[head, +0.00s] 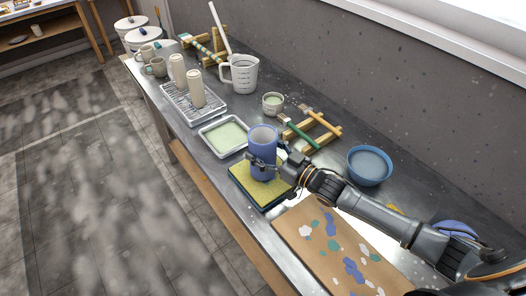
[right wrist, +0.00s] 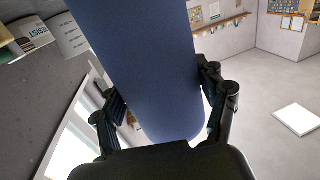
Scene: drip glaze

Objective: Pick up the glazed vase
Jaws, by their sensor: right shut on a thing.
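The glazed vase (head: 263,143) is a tall blue cylinder with a pale inside. In the head view it stands upright over the yellow sponge pad (head: 245,185) in a dark tray; I cannot tell whether its base touches the pad. My right gripper (head: 265,163) has its fingers on either side of the vase's lower half and is shut on it. In the right wrist view the vase (right wrist: 140,65) fills the middle between the two fingers (right wrist: 162,112). My left gripper is in neither view.
Beside the pad are a pale green glaze tray (head: 228,136) and a wooden brush rest (head: 322,142) with brushes. A blue bowl (head: 369,166) and a paint-spotted brown board (head: 310,245) lie nearer my arm. A rack (head: 205,118) with cream vases and a measuring jug (head: 240,75) stand farther back.

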